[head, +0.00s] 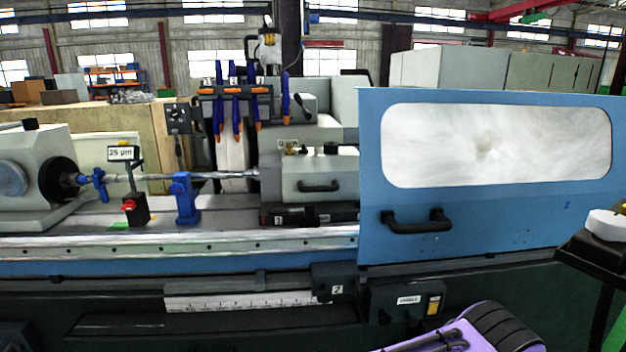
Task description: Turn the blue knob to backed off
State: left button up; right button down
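No part in the head view is clearly the blue knob. A small blue clamp (100,184) sits around the left part of the thin shaft (150,178). A blue stand (185,197) rises under the shaft, right of the black indicator base (137,210) with its red button and "25 µm" sign (121,153). Neither of my grippers is in view.
The sliding blue door (370,200) with a window and black handle (416,221) covers the machine's right side. The grey headstock (30,175) is at left. A labelled switch box (405,300) is below the door. A white round object (605,224) sits at far right.

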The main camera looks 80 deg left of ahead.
aim_at(177, 189)
jog(key=u, duration=3.25)
